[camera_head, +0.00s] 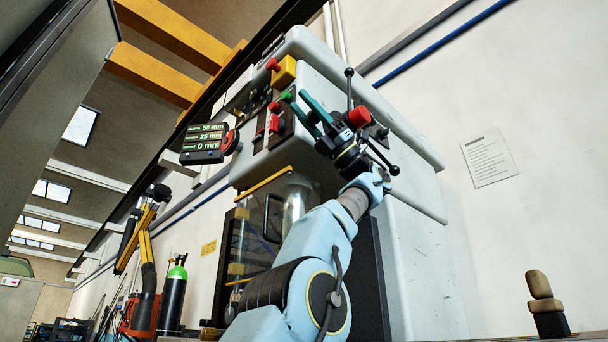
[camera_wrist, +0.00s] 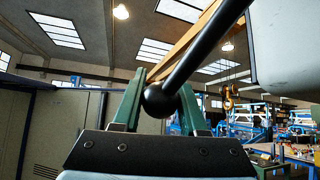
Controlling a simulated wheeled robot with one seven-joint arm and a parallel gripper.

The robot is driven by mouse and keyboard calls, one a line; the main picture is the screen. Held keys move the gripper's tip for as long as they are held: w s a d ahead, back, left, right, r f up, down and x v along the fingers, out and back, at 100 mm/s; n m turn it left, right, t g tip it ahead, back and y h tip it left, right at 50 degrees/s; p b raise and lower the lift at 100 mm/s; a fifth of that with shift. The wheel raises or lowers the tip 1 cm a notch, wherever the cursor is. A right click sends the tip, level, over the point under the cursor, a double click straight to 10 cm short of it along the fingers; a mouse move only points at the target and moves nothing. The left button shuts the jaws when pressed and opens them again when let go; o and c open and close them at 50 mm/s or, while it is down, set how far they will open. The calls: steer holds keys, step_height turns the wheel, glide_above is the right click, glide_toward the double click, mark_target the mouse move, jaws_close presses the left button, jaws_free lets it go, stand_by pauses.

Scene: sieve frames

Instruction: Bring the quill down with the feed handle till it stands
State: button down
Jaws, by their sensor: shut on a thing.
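The feed handle's red hub (camera_head: 359,117) is on the side of the pale grey drill head, with black spokes ending in ball knobs, one at the top (camera_head: 349,72). My gripper (camera_head: 300,104), with green fingers, is beside the hub. In the wrist view a black ball knob (camera_wrist: 158,101) on a slanting black rod sits between the two green fingers (camera_wrist: 160,100), which are shut on it. A display (camera_head: 204,143) reads 50 mm, 26 mm and 0 mm from top to bottom; its labels are too small to read. The quill is not clearly visible under the head, where a clear guard (camera_head: 297,200) hangs.
A yellow box with a red button (camera_head: 283,72) and other controls are on the head's front, close to my fingers. A pale wall with a paper notice (camera_head: 489,158) is at right. A dark gas cylinder (camera_head: 174,298) stands at lower left.

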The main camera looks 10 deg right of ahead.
stand_by(0.4)
steer(key=shift+c, duration=2.3)
jaws_free()
steer(key=shift+f, duration=0.1)
steer(key=v, duration=0.5)
steer(key=shift+w, duration=0.1)
steer(key=w+d+p, duration=0.2)
steer(key=d+p, duration=0.9)
steer(key=p, duration=0.1)
steer(key=shift+w+d+p, duration=0.35)
steer(key=shift+d+p, duration=0.05)
